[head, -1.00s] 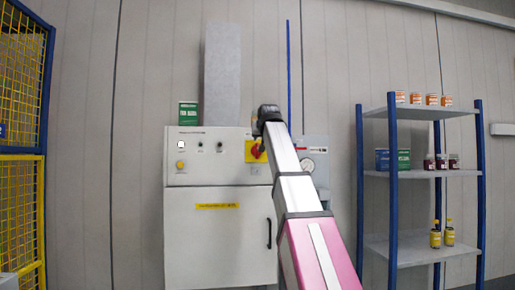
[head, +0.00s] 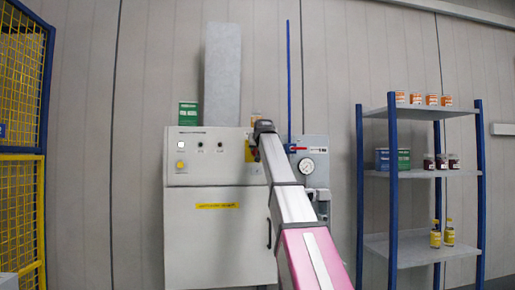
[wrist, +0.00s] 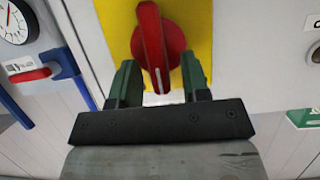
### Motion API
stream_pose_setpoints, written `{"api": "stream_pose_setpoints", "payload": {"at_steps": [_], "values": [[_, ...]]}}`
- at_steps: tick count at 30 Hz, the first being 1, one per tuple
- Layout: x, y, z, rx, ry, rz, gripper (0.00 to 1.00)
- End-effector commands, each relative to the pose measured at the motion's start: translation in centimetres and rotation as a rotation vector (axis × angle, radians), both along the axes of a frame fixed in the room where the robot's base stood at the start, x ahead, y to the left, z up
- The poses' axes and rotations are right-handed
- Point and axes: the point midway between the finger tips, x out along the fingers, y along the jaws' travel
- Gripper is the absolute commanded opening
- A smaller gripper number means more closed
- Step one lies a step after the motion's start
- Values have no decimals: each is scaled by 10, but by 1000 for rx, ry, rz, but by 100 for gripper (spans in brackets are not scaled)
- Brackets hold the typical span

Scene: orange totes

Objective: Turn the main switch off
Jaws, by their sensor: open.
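The main switch is a red rotary knob (wrist: 152,45) on a yellow plate (wrist: 192,22), in the wrist view. Its white mark points towards my gripper. My gripper (wrist: 159,75) is open, with one green finger on each side of the knob's near end. I cannot tell whether either finger touches it. In the head view the end of my arm covers the knob, and only a sliver of the yellow plate (head: 249,153) shows on the cream cabinet (head: 215,245).
A gauge (head: 306,166) and a red-handled valve (head: 298,148) sit just right of the cabinet. A green box (head: 188,113) stands on top of it. A shelf rack (head: 420,174) with jars and boxes is at right. Yellow mesh fencing (head: 20,70) is at left.

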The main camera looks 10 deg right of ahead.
Motion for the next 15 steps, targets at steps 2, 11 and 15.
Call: {"api": "stream_pose_setpoints", "payload": {"at_steps": [2,11,15], "values": [[0,0,0,0,0,0,43],[0,0,0,0,0,0,0],[0,0,0,-1,1,-1,0]]}}
